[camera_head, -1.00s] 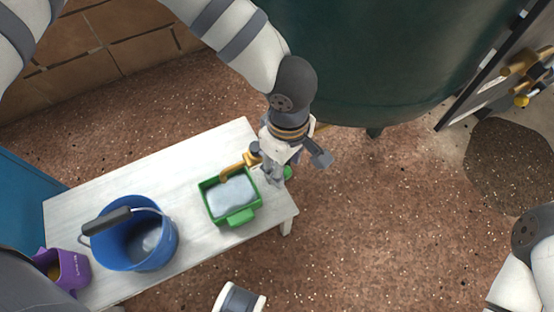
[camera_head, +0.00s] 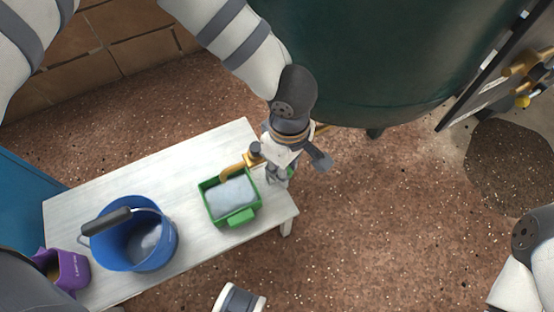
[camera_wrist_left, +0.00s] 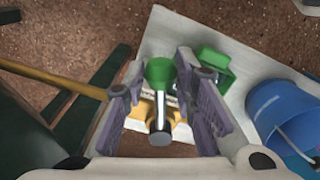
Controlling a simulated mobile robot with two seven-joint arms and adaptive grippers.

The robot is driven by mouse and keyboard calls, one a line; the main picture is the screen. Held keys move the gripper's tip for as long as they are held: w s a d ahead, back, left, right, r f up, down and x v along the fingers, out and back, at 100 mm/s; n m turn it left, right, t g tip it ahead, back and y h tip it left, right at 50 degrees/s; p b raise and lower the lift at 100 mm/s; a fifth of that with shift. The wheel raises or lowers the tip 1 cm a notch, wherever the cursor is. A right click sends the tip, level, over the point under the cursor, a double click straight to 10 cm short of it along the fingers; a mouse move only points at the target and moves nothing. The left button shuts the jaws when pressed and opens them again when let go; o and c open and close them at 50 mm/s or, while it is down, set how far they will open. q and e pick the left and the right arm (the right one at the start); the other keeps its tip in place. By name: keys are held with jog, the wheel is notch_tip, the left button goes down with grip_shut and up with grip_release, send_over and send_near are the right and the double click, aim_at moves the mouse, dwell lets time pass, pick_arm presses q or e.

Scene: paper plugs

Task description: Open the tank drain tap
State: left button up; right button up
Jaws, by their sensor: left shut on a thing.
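The tank (camera_head: 370,60) is large, round and dark green, at the top of the head view. Its brass drain tap (camera_head: 238,167) sticks out over the white table, its spout above a green tray (camera_head: 240,217). In the left wrist view, the tap's green-ended handle (camera_wrist_left: 160,71) lies between the fingers of my left gripper (camera_wrist_left: 163,88). This gripper (camera_head: 277,175) is shut on the handle; the exact contact is hard to see. In the head view my wrist hides most of the handle and tap body. My right gripper is out of view.
The white table (camera_head: 110,190) also bears a blue bucket (camera_head: 160,255) and a purple container (camera_head: 72,270). A brass pipe (camera_wrist_left: 50,78) runs to the tap. Open floor (camera_head: 390,230) lies right of the table.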

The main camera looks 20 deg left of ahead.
pick_arm(q)
jog(key=shift+w+d+r+n+p, duration=0.1)
jog(key=shift+w+r+n+p, duration=0.05)
jog(key=shift+w+n+p, duration=0.4)
jog(key=shift+w+d+f+n, duration=0.1)
jog(key=shift+w+f+n, duration=0.1)
jog(key=shift+w+n, duration=0.5)
jog(key=shift+s, duration=0.2)
jog(key=shift+w+n+p, duration=0.7)
jog(key=shift+w+n, duration=0.45)
jog(key=shift+n, duration=0.6)
